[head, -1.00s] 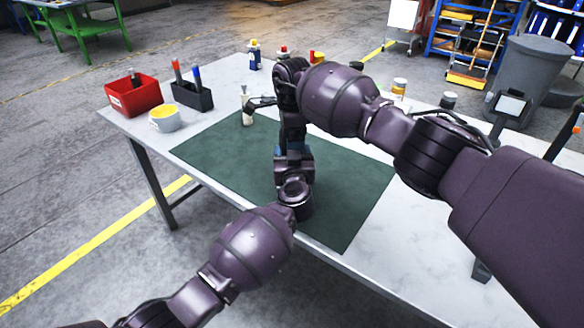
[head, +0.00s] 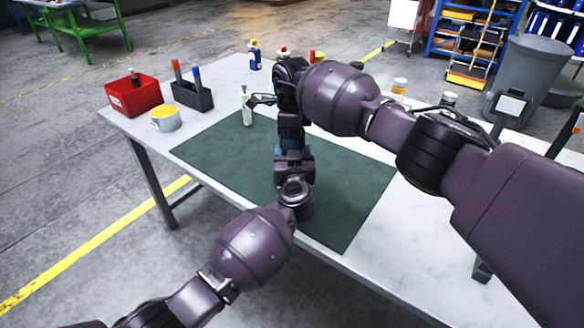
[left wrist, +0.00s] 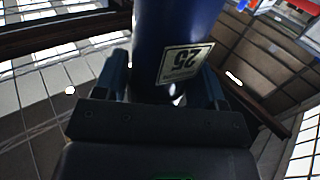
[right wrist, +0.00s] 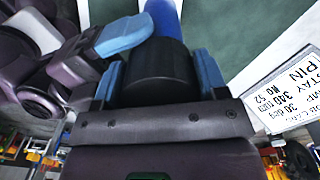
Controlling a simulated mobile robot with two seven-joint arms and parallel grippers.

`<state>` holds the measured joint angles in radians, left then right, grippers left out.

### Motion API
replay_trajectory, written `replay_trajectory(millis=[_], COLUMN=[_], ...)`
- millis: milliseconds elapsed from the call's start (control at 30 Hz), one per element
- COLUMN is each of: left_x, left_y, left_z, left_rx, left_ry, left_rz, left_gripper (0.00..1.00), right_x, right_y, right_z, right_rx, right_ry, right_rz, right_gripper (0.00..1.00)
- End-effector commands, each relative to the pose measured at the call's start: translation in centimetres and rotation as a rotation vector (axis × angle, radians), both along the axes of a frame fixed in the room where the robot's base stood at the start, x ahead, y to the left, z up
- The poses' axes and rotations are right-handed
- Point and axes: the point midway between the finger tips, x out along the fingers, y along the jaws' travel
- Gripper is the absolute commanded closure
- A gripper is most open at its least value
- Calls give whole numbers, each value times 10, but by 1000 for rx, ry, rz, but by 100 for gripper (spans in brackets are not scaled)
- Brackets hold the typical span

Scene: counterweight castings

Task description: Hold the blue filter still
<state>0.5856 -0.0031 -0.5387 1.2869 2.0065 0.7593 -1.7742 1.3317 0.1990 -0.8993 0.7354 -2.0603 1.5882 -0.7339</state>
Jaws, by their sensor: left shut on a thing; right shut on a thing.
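The blue filter (left wrist: 172,28) is a dark blue cylinder with a white label marked 25. In the left wrist view it stands between the fingers of my left gripper (left wrist: 163,78), which is shut on it. In the right wrist view my right gripper (right wrist: 160,72) is shut on a black cylinder (right wrist: 155,78). A blue part of the filter (right wrist: 166,16) shows directly beyond that black cylinder. A finger of my left gripper reaches in beside it. In the head view both grippers meet above the green mat (head: 230,150), and my arms mostly hide the filter.
A white bottle (head: 247,112) stands near the mat's far left edge. A red bin (head: 134,96), a tub with yellow contents (head: 165,118) and a dark holder (head: 193,95) stand at the table's left. Several small bottles stand along the back. The mat's right part is clear.

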Motion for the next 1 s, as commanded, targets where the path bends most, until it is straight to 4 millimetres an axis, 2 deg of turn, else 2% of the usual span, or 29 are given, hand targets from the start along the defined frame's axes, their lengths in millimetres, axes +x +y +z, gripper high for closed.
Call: replay_trajectory(millis=[233,267,400,767,1000], left_x=[0,0,0,0,0], left_y=[1,1,1,1,1], left_z=[0,0,0,0,0], left_rx=[-1,-1,-1,0,0], left_ry=[1,1,1,1,1], left_rz=[4,4,3,2,2], left_gripper=[100,100,100,100,100], right_x=[0,0,0,0,1], right_y=[-1,-1,-1,-1,-1], right_z=[-1,-1,0,4,30], right_rx=[-2,-2,-2,-1,-1], right_ry=[2,2,2,0,-2], right_rz=[-6,-6,-4,-1,-1], right_gripper=[63,30,9,9,9])
